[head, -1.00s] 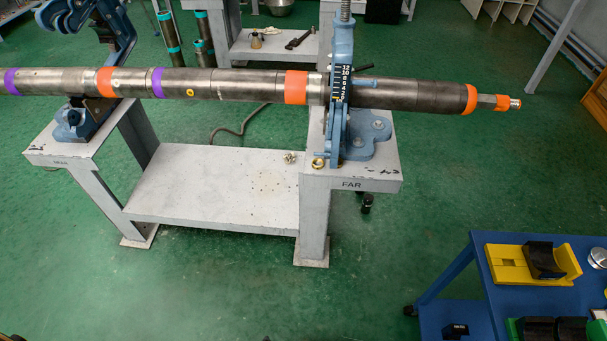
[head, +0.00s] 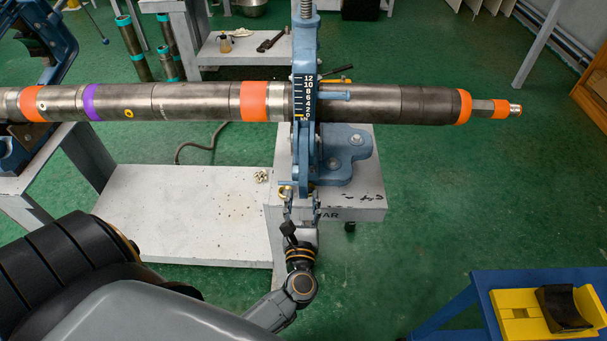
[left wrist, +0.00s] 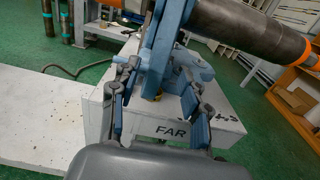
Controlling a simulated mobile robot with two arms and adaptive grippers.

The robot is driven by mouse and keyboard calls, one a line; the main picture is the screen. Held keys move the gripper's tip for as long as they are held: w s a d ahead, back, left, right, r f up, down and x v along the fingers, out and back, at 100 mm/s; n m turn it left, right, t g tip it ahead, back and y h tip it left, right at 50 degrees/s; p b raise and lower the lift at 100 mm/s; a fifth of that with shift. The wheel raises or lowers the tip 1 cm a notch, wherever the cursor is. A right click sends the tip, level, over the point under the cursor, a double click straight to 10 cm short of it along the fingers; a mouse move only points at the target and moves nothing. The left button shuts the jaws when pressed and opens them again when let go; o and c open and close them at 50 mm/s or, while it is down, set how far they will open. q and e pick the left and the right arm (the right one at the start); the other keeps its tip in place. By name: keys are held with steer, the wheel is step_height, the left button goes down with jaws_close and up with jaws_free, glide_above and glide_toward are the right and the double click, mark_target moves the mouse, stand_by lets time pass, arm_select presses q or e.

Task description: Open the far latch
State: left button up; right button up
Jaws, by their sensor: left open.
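The far vise (head: 305,50) is a blue upright frame with a black number scale, standing around the pipe on the bench end marked FAR. It also shows in the left wrist view (left wrist: 164,42). The grey steel pipe (head: 200,102) with orange and purple bands runs through it. My left gripper (head: 299,203) is open at the foot of the vise, below the pipe. In the left wrist view its fingers (left wrist: 157,108) stand apart on either side of the vise's lower blue part. I cannot tell whether they touch it. The latch is not clearly distinguishable. My right gripper is not in view.
A blue cart (head: 484,290) with a yellow cradle (head: 518,318) stands at lower right. Green floor (head: 440,200) is clear between bench and cart.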

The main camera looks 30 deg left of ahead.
mark_target(303, 183)
arm_select(q)
steer(key=p+x, duration=0.1)
steer(key=x, duration=0.5)
steer(key=shift+w+a, duration=0.1)
steer(key=shift+w, duration=0.2)
steer(key=shift+w+a, duration=0.4)
steer(key=shift+w, duration=0.2)
steer(key=shift+c, duration=0.4)
jaws_close()
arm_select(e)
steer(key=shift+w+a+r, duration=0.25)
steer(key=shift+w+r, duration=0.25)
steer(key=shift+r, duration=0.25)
